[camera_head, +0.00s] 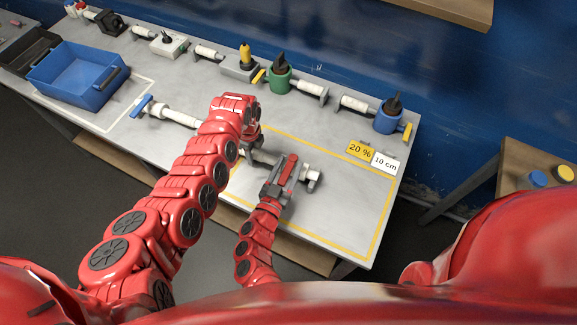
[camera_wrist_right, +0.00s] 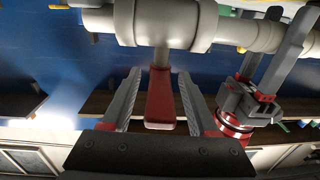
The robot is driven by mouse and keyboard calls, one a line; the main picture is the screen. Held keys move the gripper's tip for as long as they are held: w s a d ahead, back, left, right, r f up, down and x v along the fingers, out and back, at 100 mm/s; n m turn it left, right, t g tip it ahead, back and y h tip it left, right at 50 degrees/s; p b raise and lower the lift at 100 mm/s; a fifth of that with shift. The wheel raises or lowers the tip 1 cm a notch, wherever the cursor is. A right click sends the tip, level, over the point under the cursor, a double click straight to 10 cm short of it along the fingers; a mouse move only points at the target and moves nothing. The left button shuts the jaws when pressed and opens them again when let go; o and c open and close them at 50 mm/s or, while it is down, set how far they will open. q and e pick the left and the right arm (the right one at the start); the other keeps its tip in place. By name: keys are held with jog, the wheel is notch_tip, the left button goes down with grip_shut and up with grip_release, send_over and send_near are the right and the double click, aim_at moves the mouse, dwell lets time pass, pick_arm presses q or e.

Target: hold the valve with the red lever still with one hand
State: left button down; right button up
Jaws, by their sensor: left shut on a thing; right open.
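The valve with the red lever has a thick grey body (camera_wrist_right: 165,22) at the top of the right wrist view. Its red lever (camera_wrist_right: 160,98) points down between the fingers of my open right gripper (camera_wrist_right: 158,90), without a clear grip on it. In the head view the lever (camera_head: 289,167) lies between the fingers of my right gripper (camera_head: 285,172). My left gripper (camera_wrist_right: 292,35) is shut around the grey pipe (camera_wrist_right: 248,33) beside the valve body. In the head view my left gripper (camera_head: 254,139) is partly hidden by its own arm.
A blue lever (camera_head: 142,105) sits at the pipe's left end. A blue bin (camera_head: 80,75) stands at the back left of the table. Several fittings line the back edge. Yellow "20 %" (camera_head: 359,150) and white "10 cm" (camera_head: 385,163) labels lie at right. The yellow-framed area's right part is clear.

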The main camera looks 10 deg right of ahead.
jog(key=shift+c, duration=0.2)
grip_shut()
dwell(1.1)
